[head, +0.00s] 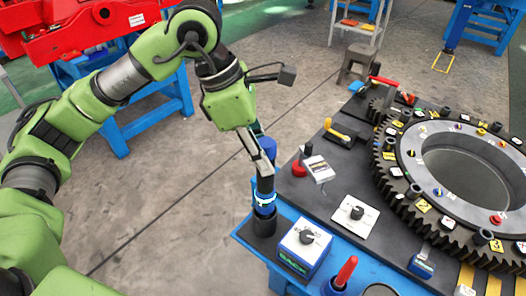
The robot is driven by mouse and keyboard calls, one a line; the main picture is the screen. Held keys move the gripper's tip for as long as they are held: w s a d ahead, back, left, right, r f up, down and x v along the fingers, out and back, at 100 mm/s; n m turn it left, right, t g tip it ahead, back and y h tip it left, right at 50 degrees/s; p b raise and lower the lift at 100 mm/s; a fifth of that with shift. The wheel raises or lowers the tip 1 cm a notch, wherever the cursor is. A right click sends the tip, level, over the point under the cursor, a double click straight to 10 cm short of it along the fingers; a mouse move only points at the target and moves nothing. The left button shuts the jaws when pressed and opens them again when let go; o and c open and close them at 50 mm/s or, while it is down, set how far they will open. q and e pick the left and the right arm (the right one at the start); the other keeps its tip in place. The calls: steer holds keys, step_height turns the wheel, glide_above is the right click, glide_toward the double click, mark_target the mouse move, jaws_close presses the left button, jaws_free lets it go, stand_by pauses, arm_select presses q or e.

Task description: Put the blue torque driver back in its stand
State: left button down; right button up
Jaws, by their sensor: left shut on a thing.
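The blue torque driver (268,146) is upright at the near left corner of the blue table. My left gripper (262,166) comes down from above and is shut on it, hiding part of its middle. Directly below the fingers is a blue part with a pale band (264,199), and below that a dark cylinder (262,224) at the table corner. The dark cylinder looks like the stand. I cannot tell whether the driver is seated in it or just above it. My right gripper is not in view.
Close to the right stand a blue box with a black knob (304,243) and a red-handled tool (346,271). The floor left of the table is clear.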

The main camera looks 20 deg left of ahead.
arm_select(q)
steer(key=shift+f+b, duration=2)
steer(key=shift+f, duration=0.05)
steer(key=c, duration=1.5)
jaws_free()
steer(key=shift+s, duration=0.1)
steer(key=p+v, duration=0.2)
steer(key=v, duration=0.3)
steer(key=shift+p, duration=0.3)
